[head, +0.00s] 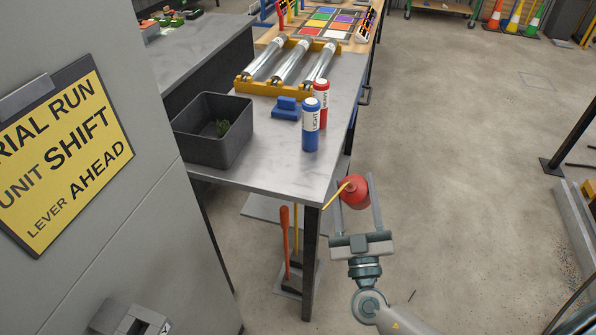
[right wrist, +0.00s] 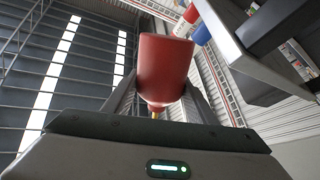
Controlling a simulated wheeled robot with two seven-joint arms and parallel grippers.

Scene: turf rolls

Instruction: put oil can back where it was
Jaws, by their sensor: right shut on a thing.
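The red oil can (head: 355,192) with a thin yellow spout is held between the fingers of my right gripper (head: 360,194), beside the right front corner of the grey table. The gripper is shut on it, and the can is clear of the tabletop. The can also fills the middle of the right wrist view (right wrist: 165,70), between the two fingers of my right gripper (right wrist: 165,92). My left gripper is not in view.
The grey table (head: 270,165) carries a dark bin (head: 183,148), a blue block (head: 287,108), a blue bottle (head: 311,128), a red bottle (head: 322,100) and a yellow roller rack (head: 262,88). A cabinet with a yellow sign (head: 70,150) stands left. Floor at right is open.

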